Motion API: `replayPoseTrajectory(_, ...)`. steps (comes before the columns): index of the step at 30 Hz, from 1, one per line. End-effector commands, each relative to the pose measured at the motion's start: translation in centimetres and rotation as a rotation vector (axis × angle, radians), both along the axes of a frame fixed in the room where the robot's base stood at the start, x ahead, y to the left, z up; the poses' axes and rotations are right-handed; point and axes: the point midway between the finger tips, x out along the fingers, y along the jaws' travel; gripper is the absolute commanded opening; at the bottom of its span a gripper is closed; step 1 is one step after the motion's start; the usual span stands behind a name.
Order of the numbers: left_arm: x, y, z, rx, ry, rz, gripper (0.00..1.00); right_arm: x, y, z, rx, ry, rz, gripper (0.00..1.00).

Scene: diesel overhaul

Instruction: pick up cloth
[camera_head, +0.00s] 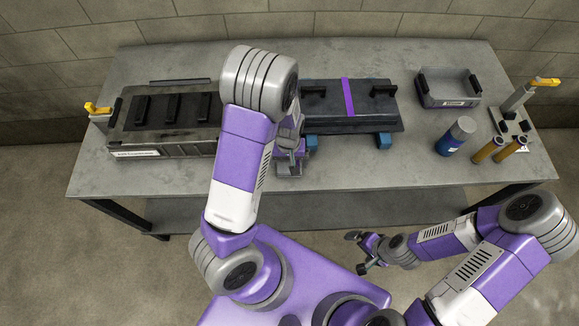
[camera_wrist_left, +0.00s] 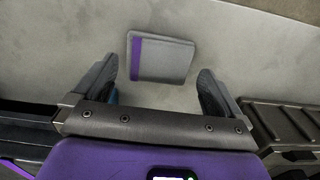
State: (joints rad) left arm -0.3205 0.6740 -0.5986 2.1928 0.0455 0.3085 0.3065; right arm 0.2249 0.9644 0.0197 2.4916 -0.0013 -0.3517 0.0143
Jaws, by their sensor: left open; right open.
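The cloth (camera_wrist_left: 160,58) is a flat grey folded rectangle with a purple stripe along its left side in the left wrist view. It lies on the grey table, ahead of my left gripper (camera_wrist_left: 158,82), between the lines of its two fingers. The fingers are open and apart from the cloth. In the head view my left gripper (camera_head: 290,155) is over the table's front middle, and the arm and gripper largely hide the cloth's spot. My right gripper (camera_head: 358,252) is open and empty, in front of the table's front edge.
A dark engine block (camera_head: 165,145) stands left of my left gripper. A black part with a purple band (camera_head: 348,98) rests on blue blocks to the right. Further right are a grey bin (camera_head: 450,100), a blue can (camera_head: 452,140), brown cylinders (camera_head: 488,151) and a yellow-handled stand (camera_head: 517,100).

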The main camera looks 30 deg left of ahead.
Motion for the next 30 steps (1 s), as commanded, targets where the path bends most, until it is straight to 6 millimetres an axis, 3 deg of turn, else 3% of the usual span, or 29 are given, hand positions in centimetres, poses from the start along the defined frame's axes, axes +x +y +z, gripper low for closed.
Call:
replayPoseTrajectory(1,-0.1,0.0,-1.1,0.0,0.004,0.001,1.0,0.0,0.0,-0.4,0.0,0.0,0.0,1.0)
replayPoseTrajectory(6,0.0,0.0,-2.9,0.0,0.001,0.001,1.0,0.0,0.0,-0.7,0.0,-0.001,0.0,1.0)
replayPoseTrajectory(14,0.1,0.0,-3.0,0.001,-0.002,0.0,1.0,0.1,0.0,-0.7,0.0,-0.001,0.0,1.0)
replayPoseTrajectory(22,0.1,0.0,-2.9,0.0,-0.001,0.0,0.59,0.1,0.0,-0.7,0.0,-0.001,0.0,1.0)
replayPoseTrajectory(30,0.1,-0.1,-2.5,0.0,-0.002,0.0,0.59,0.1,0.0,-0.6,0.0,-0.001,0.0,1.0)
